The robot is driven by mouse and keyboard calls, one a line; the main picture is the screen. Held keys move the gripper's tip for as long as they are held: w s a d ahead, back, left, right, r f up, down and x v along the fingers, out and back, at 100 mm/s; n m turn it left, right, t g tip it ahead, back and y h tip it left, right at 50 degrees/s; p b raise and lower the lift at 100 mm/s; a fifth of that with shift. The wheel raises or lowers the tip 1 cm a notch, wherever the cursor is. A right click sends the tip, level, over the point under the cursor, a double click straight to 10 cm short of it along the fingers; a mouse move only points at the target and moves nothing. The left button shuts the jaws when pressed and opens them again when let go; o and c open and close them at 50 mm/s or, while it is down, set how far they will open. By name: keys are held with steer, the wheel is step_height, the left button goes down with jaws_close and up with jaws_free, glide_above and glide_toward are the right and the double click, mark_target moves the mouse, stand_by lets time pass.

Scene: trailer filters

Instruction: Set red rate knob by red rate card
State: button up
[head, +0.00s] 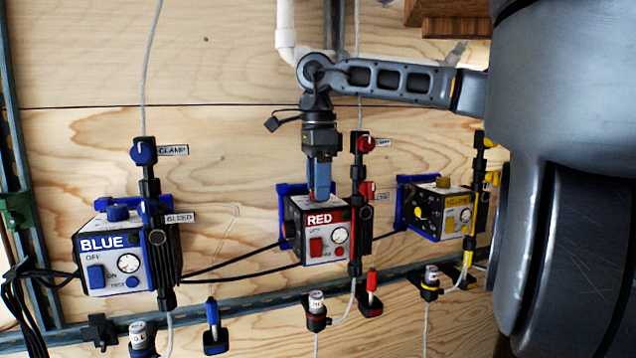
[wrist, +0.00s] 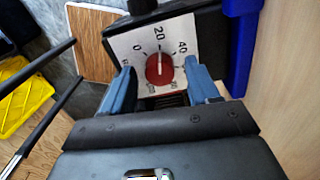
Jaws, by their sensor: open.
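The red pump box (head: 318,232), labelled RED, is mounted on the wooden wall, with a red switch and a round gauge on its front. In the wrist view, its top face shows a white dial plate (wrist: 127,47) marked 0, 20 and 40, with more marks partly hidden. The red rate knob (wrist: 160,70) sits in the dial's middle, its white pointer line toward 20. My gripper (head: 320,192) points down over the box top. It is open, with its blue fingers either side of the knob; contact cannot be told. I cannot make out a red rate card.
The blue box (head: 112,255) stands to the left and the yellow box (head: 440,212) to the right. A black post with red clamp knob (head: 366,144) rises close beside my gripper. Black cables run between the boxes. A metal rail (head: 255,322) crosses below.

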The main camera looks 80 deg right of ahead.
step_height(320, 180, up, 8)
steer(key=shift+f, duration=0.1)
stand_by(0.5)
stand_by(0.5)
